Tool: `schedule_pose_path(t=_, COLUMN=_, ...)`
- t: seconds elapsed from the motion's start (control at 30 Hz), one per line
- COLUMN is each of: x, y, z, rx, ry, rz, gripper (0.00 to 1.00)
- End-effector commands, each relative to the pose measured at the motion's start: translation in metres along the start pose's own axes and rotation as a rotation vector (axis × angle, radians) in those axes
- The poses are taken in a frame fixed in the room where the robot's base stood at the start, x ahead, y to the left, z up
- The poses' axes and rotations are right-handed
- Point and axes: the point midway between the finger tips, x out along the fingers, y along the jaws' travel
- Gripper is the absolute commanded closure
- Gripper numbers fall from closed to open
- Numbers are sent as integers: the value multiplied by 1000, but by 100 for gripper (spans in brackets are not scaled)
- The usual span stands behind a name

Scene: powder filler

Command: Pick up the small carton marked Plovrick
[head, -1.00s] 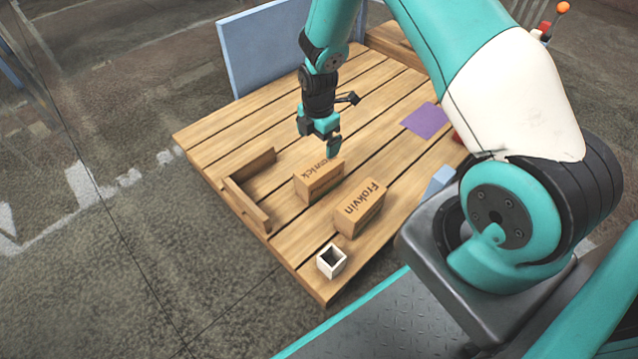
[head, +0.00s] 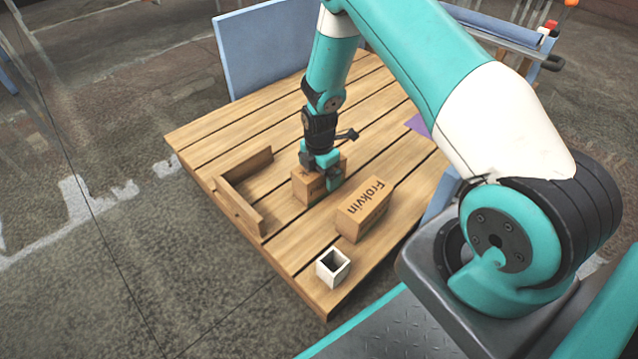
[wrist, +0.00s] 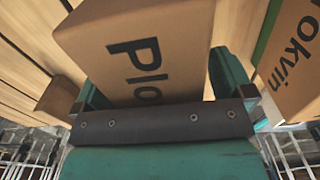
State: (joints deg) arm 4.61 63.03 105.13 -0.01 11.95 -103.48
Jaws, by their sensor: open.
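The small carton marked Plovrick (head: 309,188) stands on the slatted wooden table, partly hidden behind my gripper in the head view. In the wrist view the carton (wrist: 140,45) shows the letters "Plo" on its face, the rest hidden by my gripper. My gripper (head: 325,172) is down at the carton, with its teal fingers on either side of it. In the wrist view the open jaws (wrist: 160,90) straddle the carton. I cannot tell whether the fingers touch it.
A second carton marked Frokvin (head: 365,209) stands close to the right of the gripper. A white open box (head: 333,268) is near the table's front corner. An L-shaped wooden rail (head: 240,205) lies to the left. A blue-grey panel (head: 265,50) stands at the back.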

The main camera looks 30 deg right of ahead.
Motion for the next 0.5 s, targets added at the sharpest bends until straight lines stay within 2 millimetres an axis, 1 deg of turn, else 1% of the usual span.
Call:
schedule_pose_path(t=0.03, x=4, y=1, z=0, rx=0, ry=0, rz=2, gripper=1)
schedule_pose_path(t=0.2, x=1, y=1, z=0, rx=0, ry=-1, rz=2, gripper=1)
schedule_pose_path(t=0.23, x=1, y=1, z=0, rx=0, ry=-1, rz=2, gripper=3)
schedule_pose_path(t=0.27, x=1, y=1, z=0, rx=0, ry=-1, rz=2, gripper=10)
schedule_pose_path(t=0.3, x=1, y=1, z=0, rx=0, ry=-1, rz=2, gripper=19)
schedule_pose_path(t=0.37, x=1, y=1, z=0, rx=0, ry=-1, rz=2, gripper=33)
schedule_pose_path(t=0.4, x=1, y=1, z=0, rx=0, ry=0, rz=2, gripper=42)
schedule_pose_path(t=0.47, x=1, y=1, z=0, rx=0, ry=0, rz=2, gripper=56)
schedule_pose_path(t=0.5, x=1, y=1, z=0, rx=0, ry=0, rz=2, gripper=65)
